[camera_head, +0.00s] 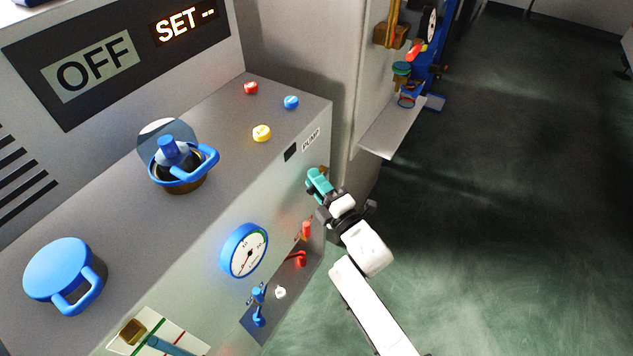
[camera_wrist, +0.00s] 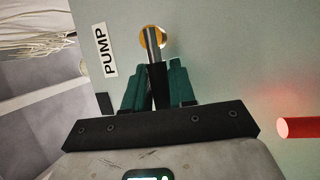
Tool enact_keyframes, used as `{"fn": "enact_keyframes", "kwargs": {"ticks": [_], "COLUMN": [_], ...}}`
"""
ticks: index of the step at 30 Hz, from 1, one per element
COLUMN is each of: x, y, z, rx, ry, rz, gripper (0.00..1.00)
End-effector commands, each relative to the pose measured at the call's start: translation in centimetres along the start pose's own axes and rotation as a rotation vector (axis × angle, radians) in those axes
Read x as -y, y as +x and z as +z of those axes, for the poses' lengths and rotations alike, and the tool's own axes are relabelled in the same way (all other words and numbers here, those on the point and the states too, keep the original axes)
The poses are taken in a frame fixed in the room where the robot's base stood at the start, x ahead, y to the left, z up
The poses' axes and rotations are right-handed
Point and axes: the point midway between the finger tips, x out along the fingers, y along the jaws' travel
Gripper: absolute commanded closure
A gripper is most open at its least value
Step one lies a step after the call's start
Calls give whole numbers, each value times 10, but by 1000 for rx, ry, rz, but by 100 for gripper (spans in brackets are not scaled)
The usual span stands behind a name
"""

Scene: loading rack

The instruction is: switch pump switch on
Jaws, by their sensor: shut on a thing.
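The pump switch (camera_wrist: 151,40) is a metal lever with a brass collar on the grey panel, beside the PUMP label (camera_wrist: 106,50). In the wrist view my gripper (camera_wrist: 153,80) has its green fingers closed around a dark lower part of the lever. In the head view my gripper (camera_head: 314,178) is at the panel's right end, just below the PUMP label (camera_head: 311,139). The fingers hide most of the switch there; only a bit of brass (camera_head: 324,170) shows. I cannot tell the switch's position for sure.
A red rod (camera_wrist: 300,127) sticks out right of my gripper in the wrist view. Below my gripper are red handles (camera_head: 305,230) and a gauge (camera_head: 245,250). A shelf (camera_head: 402,128) stands right of the cabinet. The dark floor at right is clear.

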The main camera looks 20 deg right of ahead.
Motion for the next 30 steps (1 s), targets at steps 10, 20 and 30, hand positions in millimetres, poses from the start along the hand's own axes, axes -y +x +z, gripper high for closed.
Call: {"fn": "enact_keyframes", "kwargs": {"ticks": [10,20,30], "x": [1,11,25], "y": [0,-2,-4], "z": [0,1,5], "rx": [0,-17,-64], "ry": [-1,-78,-303], "rz": [0,34,128], "gripper": [100,100,100]}}
